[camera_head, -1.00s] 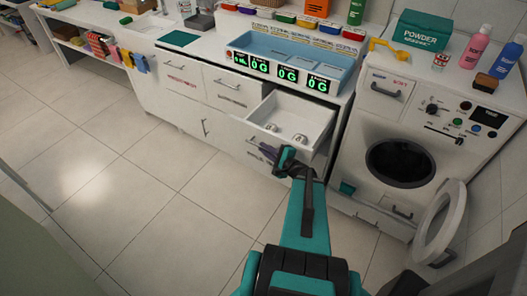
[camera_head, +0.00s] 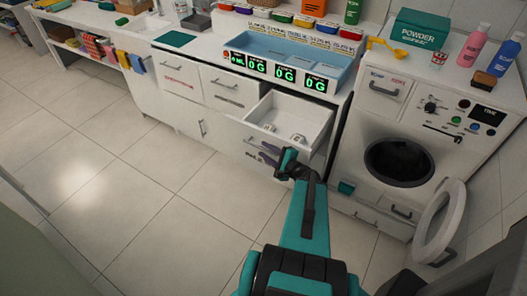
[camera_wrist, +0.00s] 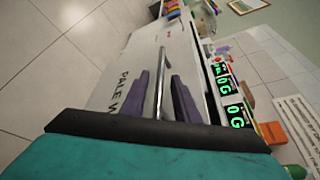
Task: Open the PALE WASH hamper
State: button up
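The PALE WASH hamper front (camera_head: 252,141) is a white panel below an open drawer in the head view. In the wrist view its panel (camera_wrist: 128,62) carries partly hidden lettering reading "PALE W". A long metal bar handle (camera_wrist: 161,75) stands on that panel. My gripper (camera_wrist: 168,85) is open, its two purple fingers on either side of the bar, with gaps visible. I cannot tell how deep the bar sits between them. In the head view my gripper (camera_head: 268,152) is at the hamper front, which appears closed; the handle is hidden there.
The open drawer (camera_head: 305,117) juts out just above, holding small light objects. Green displays (camera_head: 285,76) line the counter front. A washing machine (camera_head: 405,125) with its round door (camera_head: 440,222) swung open stands right. The tiled floor (camera_head: 130,200) at left is clear.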

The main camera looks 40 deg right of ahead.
jog(key=p+v, duration=0.2)
jog(key=v, duration=0.2)
jog(key=shift+r, duration=0.2)
jog(key=p+v, duration=0.5)
jog(key=v, duration=0.2)
jog(key=shift+s+p, duration=0.4)
jog(key=shift+a+f, duration=0.1)
jog(key=shift+f, duration=0.05)
